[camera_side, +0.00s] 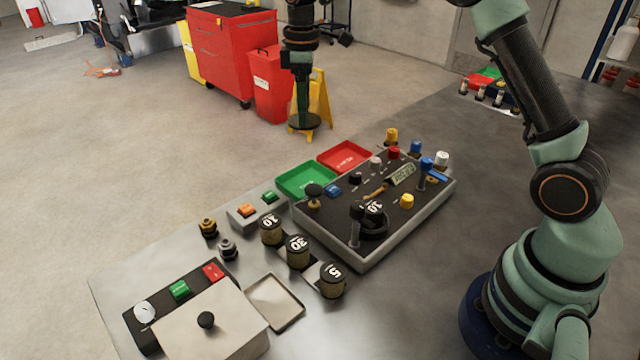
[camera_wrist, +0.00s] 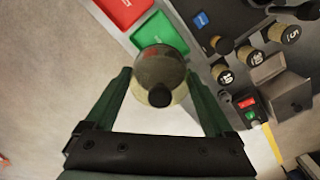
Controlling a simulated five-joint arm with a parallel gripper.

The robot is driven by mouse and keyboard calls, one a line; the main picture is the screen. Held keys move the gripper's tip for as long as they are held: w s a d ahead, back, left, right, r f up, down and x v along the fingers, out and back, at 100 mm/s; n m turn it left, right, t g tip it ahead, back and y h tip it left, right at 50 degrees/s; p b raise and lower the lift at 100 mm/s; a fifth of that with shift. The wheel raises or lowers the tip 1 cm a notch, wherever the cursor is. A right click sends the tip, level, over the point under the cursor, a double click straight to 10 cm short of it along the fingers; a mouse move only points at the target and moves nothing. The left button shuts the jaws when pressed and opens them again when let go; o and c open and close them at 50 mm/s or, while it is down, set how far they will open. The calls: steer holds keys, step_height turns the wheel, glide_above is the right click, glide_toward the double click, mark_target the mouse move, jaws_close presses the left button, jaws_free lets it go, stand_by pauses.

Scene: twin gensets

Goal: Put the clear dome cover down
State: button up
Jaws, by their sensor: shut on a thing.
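In the side view my gripper (camera_side: 303,108) points down and is above and beyond the far end of the bench, left of the red tray. The dome is hard to make out there, at the fingertips. In the wrist view the dome covers part of the green tray's edge.
A green tray (camera_side: 306,181) and a red tray (camera_side: 345,157) sit behind the control panel (camera_side: 425,205). Several numbered black-topped cylinders (camera_side: 298,251) stand in front. A knobbed box (camera_side: 212,325) and an empty shallow tray (camera_side: 275,303) are near.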

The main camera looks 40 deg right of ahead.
step_height(320, 180, down, 17)
steer(key=shift+r, duration=0.1)
stand_by(0.4)
steer(key=shift+f, duration=0.2)
steer(key=o, duration=1.1)
